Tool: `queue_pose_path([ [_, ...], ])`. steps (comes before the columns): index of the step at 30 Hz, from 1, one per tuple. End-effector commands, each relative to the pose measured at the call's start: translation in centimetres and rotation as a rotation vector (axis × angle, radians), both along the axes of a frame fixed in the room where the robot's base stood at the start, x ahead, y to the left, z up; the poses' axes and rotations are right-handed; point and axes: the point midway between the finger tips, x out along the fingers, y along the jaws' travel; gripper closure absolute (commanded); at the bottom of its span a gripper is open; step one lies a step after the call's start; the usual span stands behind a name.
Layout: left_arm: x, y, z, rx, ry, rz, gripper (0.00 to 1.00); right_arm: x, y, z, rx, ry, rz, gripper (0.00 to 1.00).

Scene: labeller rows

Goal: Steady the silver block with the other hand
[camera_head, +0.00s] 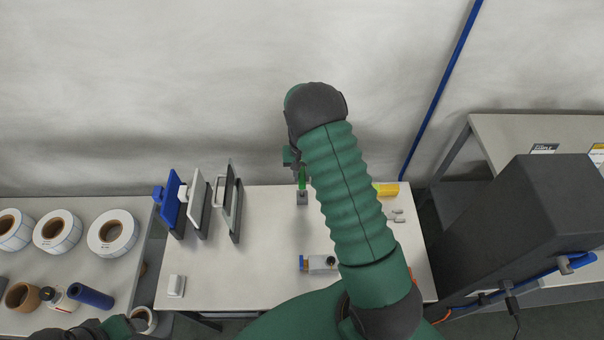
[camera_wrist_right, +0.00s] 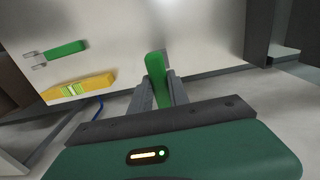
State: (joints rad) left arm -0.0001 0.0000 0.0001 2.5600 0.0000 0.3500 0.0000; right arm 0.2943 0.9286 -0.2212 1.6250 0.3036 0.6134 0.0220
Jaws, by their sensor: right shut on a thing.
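A small silver block (camera_head: 321,263) with a blue and yellow end and a dark round knob lies on the white table, left of my right forearm. My right gripper (camera_head: 300,170) is at the far side of the table, pointing down, partly hidden by its own wrist. It is shut on a green handle (camera_wrist_right: 155,75), which stands between the two grey fingers in the wrist view. A grey block (camera_head: 302,198) is just below the green handle in the head view; whether they are joined is unclear. Part of my left arm shows at the bottom left; its jaws are out of sight.
Upright blue, white and dark framed panels (camera_head: 232,205) stand at the table's left. A yellow tool (camera_head: 386,189) and small metal pieces (camera_head: 398,216) lie at the right. A dark machine (camera_head: 540,225) stands at the right.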

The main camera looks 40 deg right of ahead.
Motion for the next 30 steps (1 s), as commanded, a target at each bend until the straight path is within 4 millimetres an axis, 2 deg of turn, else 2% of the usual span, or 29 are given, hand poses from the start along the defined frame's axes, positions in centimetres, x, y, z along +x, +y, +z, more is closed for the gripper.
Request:
queue_pose_path([
  [30, 0.0, 0.0, -1.9, 0.000, 0.000, 0.000, 0.31, 0.0, -0.1, -2.7, 0.001, -0.001, 0.000, 1.00],
])
